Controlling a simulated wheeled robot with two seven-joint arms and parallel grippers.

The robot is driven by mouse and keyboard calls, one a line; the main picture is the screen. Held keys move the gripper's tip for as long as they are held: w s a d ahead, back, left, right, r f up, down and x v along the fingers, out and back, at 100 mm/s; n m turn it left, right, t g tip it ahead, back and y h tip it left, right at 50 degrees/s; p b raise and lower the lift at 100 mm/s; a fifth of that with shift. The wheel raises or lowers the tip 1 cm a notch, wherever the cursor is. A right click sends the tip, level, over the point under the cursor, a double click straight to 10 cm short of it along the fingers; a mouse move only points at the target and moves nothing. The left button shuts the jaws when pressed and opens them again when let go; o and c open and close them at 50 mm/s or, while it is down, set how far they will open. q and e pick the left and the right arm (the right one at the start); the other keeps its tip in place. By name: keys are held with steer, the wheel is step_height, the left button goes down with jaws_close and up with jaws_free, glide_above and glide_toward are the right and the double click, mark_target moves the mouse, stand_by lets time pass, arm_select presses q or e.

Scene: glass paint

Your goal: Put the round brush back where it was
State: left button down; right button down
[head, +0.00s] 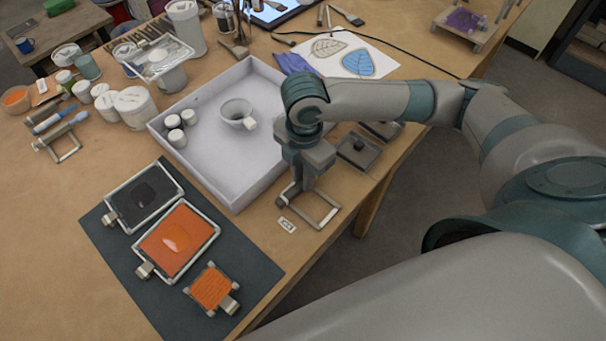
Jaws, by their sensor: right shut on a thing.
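My right gripper (293,196) points down at the front right edge of the table, just outside the white tray. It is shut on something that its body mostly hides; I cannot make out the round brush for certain. A small metal wire rest (328,217) stands directly beneath and beside the fingers. I cannot tell whether the held thing touches this rest. My left gripper is not in view.
A dark mat (133,268) bears glass panels, black and orange. Another rest (66,152) with blue-handled tools lies at left. A small card (287,225) lies near the gripper.

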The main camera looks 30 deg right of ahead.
steer(key=shift+f, duration=0.25)
stand_by(0.4)
steer(key=c, duration=1.6)
jaws_free()
step_height(320, 180, up, 17)
steer(key=b, duration=0.2)
steer(key=shift+d+r+b, duration=0.1)
steer(key=shift+r+b, duration=0.1)
steer(key=shift+b, duration=0.2)
steer(key=shift+s+f, duration=0.1)
